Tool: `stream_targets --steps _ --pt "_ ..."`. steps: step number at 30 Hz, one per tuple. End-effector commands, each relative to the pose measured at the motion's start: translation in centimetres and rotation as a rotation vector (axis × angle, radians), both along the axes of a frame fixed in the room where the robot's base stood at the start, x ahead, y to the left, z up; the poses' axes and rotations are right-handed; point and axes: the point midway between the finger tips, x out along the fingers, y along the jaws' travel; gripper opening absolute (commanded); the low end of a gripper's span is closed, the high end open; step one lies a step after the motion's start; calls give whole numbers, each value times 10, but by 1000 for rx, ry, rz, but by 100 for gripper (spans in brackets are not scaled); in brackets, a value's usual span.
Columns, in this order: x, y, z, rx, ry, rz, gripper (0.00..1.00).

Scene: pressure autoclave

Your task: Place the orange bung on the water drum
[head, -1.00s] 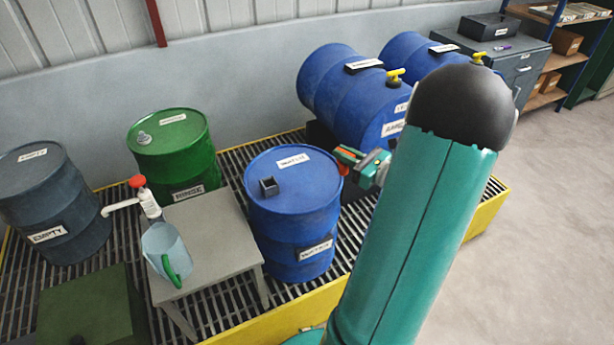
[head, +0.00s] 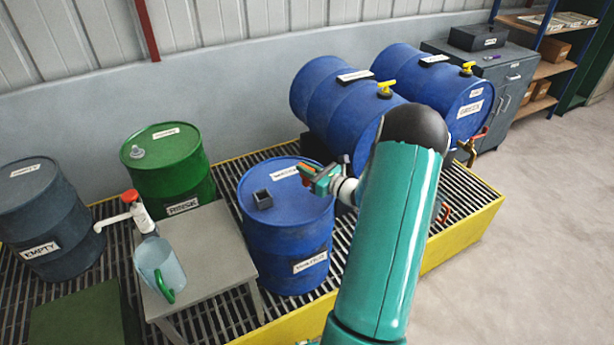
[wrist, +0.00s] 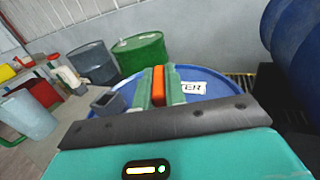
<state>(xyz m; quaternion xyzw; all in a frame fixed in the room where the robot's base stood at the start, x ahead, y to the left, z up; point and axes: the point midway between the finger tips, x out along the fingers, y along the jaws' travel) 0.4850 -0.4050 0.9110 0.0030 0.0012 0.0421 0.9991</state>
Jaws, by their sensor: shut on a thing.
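The water drum (head: 290,240) is an upright blue drum labelled WATER, standing on the grating left of my arm. Its blue top also shows in the wrist view (wrist: 226,100). My gripper (head: 312,174) is over the right part of the drum's top, and its green fingers are shut on the orange bung (wrist: 158,84). In the head view only a bit of orange shows between the fingers. I cannot tell the bung's exact height above the top. A small dark square cup (head: 262,199) stands on the drum's top, left of my gripper.
Two blue drums (head: 335,95) lie on their sides behind, close to my arm. A green drum (head: 172,170) and a grey EMPTY drum (head: 40,220) stand left. A grey table (head: 215,255) beside the water drum holds a clear jug (head: 160,268) and a red-capped bottle (head: 140,212).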

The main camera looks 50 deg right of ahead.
Motion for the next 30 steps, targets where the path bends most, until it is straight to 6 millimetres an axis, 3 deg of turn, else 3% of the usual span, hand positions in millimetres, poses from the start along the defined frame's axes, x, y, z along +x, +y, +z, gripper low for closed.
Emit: stream_targets --steps 6,16,17,20,30 --pt "0 0 -29 1 -1 1 0" --pt "-1 0 -32 0 -1 1 0" --pt "-1 0 -32 0 0 1 14" --pt "-1 0 -32 0 0 1 34" --pt "-1 0 -29 -1 -1 1 34"
